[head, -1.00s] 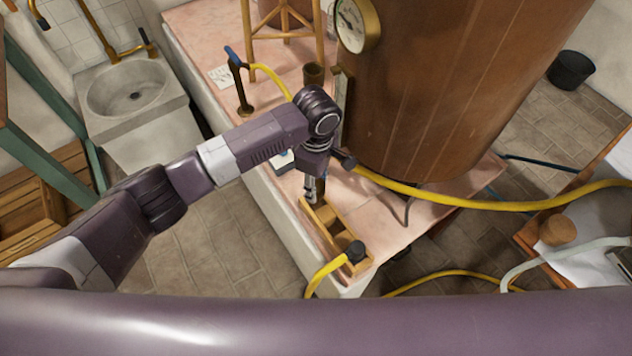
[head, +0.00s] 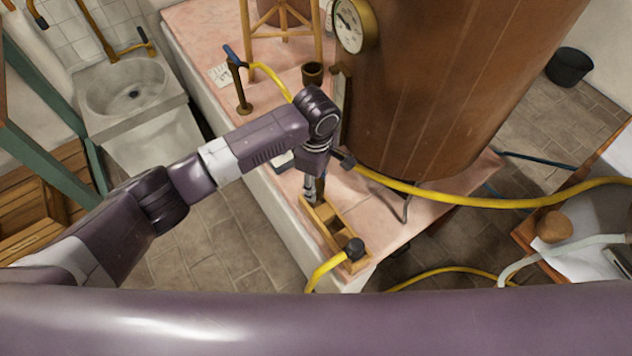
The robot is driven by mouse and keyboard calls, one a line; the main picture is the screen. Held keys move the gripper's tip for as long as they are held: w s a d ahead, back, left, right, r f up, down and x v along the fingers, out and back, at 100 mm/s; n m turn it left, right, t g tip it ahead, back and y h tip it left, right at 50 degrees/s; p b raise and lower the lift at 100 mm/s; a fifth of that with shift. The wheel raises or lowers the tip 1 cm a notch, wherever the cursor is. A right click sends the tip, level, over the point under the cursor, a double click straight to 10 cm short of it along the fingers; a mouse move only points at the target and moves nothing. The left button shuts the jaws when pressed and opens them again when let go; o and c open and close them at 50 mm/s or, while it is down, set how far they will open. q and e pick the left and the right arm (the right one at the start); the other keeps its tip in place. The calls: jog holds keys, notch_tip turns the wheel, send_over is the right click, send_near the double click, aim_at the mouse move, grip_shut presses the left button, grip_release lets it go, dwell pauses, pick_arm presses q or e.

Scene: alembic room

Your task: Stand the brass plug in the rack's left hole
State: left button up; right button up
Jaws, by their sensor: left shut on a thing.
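The wooden rack (head: 322,236) lies along the front part of the pink stone bench, with open square compartments along its top. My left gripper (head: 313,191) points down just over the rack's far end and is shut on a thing. A small dark brownish piece (head: 320,188) shows at the fingers and fits the brass plug, but the fingers and wrist hide most of it. I cannot tell whether its lower end is inside a hole or above it. My right gripper is not in view.
A black-capped yellow hose end (head: 354,249) stands at the rack's near end. A large copper vessel (head: 440,90) rises close to the right of my gripper. A yellow hose (head: 440,200) crosses the bench. A brass stand (head: 243,95) and a dark cup (head: 313,73) stand farther back.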

pick_arm(q)
jog(key=shift+f, duration=0.75)
dwell(0.6)
jog(key=shift+f, duration=0.75)
dwell(1.1)
jog(key=shift+f+p, duration=0.3)
jog(key=shift+f, duration=0.05)
dwell(0.9)
jog(key=shift+f+p, duration=0.15)
jog(key=shift+p, duration=0.25)
dwell(0.6)
jog(key=shift+f, duration=0.25)
dwell(0.6)
jog(key=o, duration=1.3)
jog(key=shift+o, duration=0.2)
jog(key=shift+r, duration=0.15)
